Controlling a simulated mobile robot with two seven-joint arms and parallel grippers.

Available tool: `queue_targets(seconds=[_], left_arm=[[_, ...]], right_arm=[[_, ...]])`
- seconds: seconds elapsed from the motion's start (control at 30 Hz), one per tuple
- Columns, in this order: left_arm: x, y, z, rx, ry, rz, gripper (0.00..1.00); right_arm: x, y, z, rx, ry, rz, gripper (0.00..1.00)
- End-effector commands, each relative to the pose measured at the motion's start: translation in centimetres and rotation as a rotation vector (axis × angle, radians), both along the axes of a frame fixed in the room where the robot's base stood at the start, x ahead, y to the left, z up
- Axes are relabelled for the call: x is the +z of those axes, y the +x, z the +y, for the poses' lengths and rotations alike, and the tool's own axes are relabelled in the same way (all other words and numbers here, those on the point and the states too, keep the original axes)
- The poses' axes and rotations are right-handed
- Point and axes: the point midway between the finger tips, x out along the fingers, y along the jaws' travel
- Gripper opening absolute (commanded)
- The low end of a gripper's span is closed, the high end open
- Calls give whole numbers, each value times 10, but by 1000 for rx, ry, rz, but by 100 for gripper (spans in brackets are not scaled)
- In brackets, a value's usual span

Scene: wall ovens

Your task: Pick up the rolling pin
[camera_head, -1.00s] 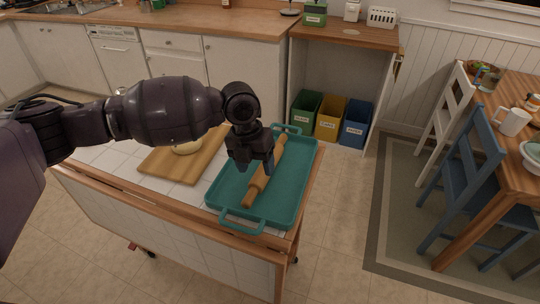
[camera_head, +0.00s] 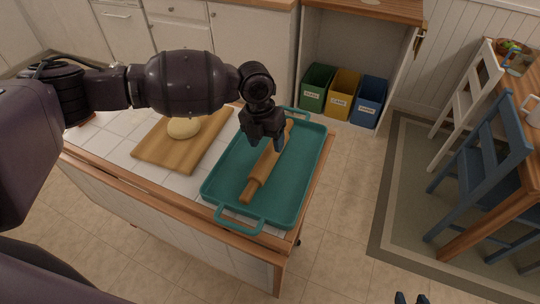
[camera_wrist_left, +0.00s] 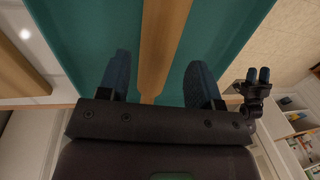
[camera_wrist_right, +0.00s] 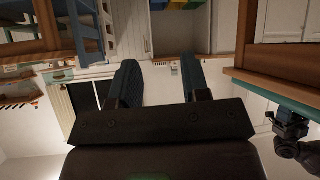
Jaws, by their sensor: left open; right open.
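A wooden rolling pin (camera_head: 262,168) lies lengthwise in a teal tray (camera_head: 228,170) on the tiled cart top. My left gripper (camera_head: 268,146) is over the far half of the pin, with its fingers pointing down. In the left wrist view the open fingers (camera_wrist_left: 158,82) stand on either side of the rolling pin (camera_wrist_left: 163,45), not closed on it. I cannot tell how much height separates them. My right gripper (camera_wrist_right: 158,82) is open and empty, away from the tray; in the head view only its tips (camera_head: 411,298) show at the bottom edge.
A wooden board (camera_head: 160,152) with a ball of dough (camera_head: 184,127) lies left of the tray. Green, yellow and blue bins (camera_head: 342,92) stand behind the cart. A blue chair (camera_head: 482,160) is at right. Floor between cart and rug is clear.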

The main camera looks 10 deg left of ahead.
Motion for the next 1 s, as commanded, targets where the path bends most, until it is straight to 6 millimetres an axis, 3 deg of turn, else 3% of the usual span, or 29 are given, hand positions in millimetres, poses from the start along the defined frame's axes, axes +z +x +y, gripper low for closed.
queue_targets(seconds=[0.43,0.7,1.0], left_arm=[[-47,-4,-6,1,-1,-1,59],[-51,-4,-7,1,0,-2,59],[-50,-4,-7,1,-1,-2,13]], right_arm=[[12,13,2,8,0,-34,43],[11,11,1,8,-1,-29,43],[3,1,-1,2,-2,-6,43]])
